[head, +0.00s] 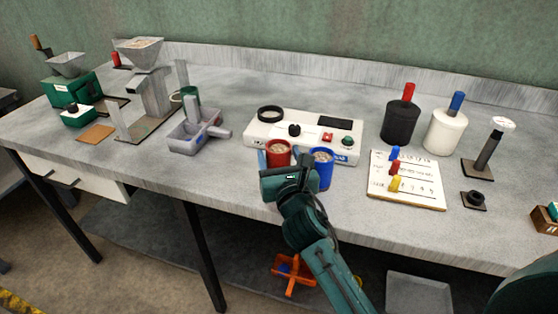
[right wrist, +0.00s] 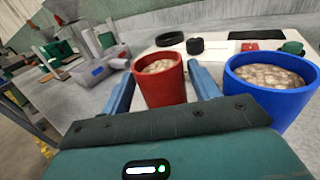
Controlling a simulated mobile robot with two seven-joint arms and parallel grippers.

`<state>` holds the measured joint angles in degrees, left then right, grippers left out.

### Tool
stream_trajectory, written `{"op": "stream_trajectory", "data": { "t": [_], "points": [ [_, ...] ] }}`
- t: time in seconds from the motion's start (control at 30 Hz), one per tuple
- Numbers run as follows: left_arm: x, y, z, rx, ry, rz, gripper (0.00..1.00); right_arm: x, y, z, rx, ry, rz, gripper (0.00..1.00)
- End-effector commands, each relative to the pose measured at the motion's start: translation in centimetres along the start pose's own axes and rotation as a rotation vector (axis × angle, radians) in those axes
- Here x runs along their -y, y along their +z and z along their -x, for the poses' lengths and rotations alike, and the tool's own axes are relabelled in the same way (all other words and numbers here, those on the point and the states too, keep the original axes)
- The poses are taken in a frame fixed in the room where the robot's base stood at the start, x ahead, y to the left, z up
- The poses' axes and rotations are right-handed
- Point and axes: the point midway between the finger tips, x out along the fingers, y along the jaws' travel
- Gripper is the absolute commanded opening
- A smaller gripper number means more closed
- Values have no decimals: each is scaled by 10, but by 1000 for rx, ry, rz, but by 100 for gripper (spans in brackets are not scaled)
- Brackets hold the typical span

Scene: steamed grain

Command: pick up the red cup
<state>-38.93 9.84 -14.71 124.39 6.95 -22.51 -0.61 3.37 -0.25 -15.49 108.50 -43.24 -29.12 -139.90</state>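The red cup (head: 278,152) stands upright near the front edge of the counter, just in front of the white machine. It is filled with pale grain, and in the right wrist view the red cup (right wrist: 160,80) sits between my fingers. My right gripper (head: 285,164) is open around it, one blue finger on each side. In the right wrist view the right gripper (right wrist: 160,92) shows gaps between the fingers and the cup. The arm hides the cup's lower part in the head view. My left gripper is not in view.
A blue cup (head: 320,167) of grain stands close to the right of the red cup, by my right finger. The white machine (head: 300,135) is directly behind. A grey metal holder (head: 198,133) stands left, and a white board with coloured pegs (head: 406,181) right.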

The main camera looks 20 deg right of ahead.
Motion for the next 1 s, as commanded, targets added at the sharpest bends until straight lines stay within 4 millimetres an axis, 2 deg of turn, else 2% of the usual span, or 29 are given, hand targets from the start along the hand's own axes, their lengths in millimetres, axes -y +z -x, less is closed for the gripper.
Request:
{"op": "stream_trajectory", "data": {
  "t": [0.07,0.77,1.0],
  "points": [
    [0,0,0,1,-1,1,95,0,0,0,0,0,0,58],
    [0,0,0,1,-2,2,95,0,0,0,0,0,1,1],
    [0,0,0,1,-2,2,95,0,1,0,2,0,1,0]
  ]
}}
